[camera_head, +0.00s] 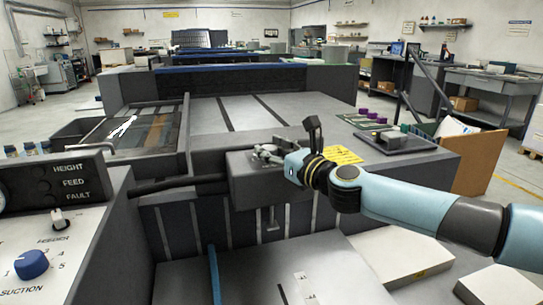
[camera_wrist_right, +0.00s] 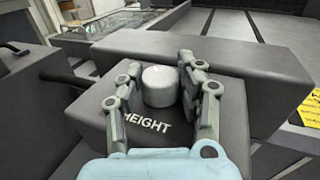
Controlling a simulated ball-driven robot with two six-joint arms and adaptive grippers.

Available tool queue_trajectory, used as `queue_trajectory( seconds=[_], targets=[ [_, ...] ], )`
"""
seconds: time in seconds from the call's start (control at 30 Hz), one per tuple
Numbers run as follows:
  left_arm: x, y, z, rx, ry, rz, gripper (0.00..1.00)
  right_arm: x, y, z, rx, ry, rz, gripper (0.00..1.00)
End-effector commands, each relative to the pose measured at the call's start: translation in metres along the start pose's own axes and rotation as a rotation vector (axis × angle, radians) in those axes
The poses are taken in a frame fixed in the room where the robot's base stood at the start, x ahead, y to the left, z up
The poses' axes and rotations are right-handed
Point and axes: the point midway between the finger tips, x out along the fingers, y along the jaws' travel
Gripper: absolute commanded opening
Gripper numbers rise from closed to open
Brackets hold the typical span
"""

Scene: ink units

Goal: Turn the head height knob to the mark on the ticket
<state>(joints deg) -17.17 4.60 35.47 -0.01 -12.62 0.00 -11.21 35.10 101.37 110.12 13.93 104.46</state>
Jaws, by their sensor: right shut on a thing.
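The head height knob (camera_wrist_right: 160,87) is a pale grey round cap on a dark block marked HEIGHT in the right wrist view. My right gripper (camera_wrist_right: 159,72) has one finger on each side of it and is shut on it. In the head view my right gripper (camera_head: 268,152) is at the top of the dark block (camera_head: 262,183) in the middle, and it mostly hides the knob. The knob's pointer and any scale marks cannot be made out. I cannot pick out the ticket for sure. My left gripper is not in view.
A yellow printed label (camera_head: 342,155) lies right of the block. A control panel with a blue knob (camera_head: 31,264) stands at the left front. A dark handle (camera_head: 312,133) rises just behind my right gripper. White paper stacks (camera_head: 388,254) lie at the front right.

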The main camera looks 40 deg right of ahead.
Motion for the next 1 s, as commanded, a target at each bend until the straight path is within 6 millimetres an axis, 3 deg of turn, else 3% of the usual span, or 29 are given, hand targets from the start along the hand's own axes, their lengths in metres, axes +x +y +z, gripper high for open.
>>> queue_trajectory(
  seconds=[0.5, 0.53, 0.7, 1.0],
  targets=[
    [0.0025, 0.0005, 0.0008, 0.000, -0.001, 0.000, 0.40, 0.0001, 0.0004, 0.0012, 0.003, -0.002, 0.021, 0.05],
    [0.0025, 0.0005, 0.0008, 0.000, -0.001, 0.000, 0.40, 0.0001, 0.0004, 0.0013, 0.003, -0.002, 0.021, 0.41],
    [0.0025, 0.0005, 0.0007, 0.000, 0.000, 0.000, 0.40, 0.0001, 0.0002, 0.0009, 0.002, -0.001, 0.020, 0.62],
    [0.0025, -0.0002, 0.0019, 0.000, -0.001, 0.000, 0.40, -0.0020, -0.0002, 0.0001, 0.000, 0.000, 0.019, 0.62]
  ],
)
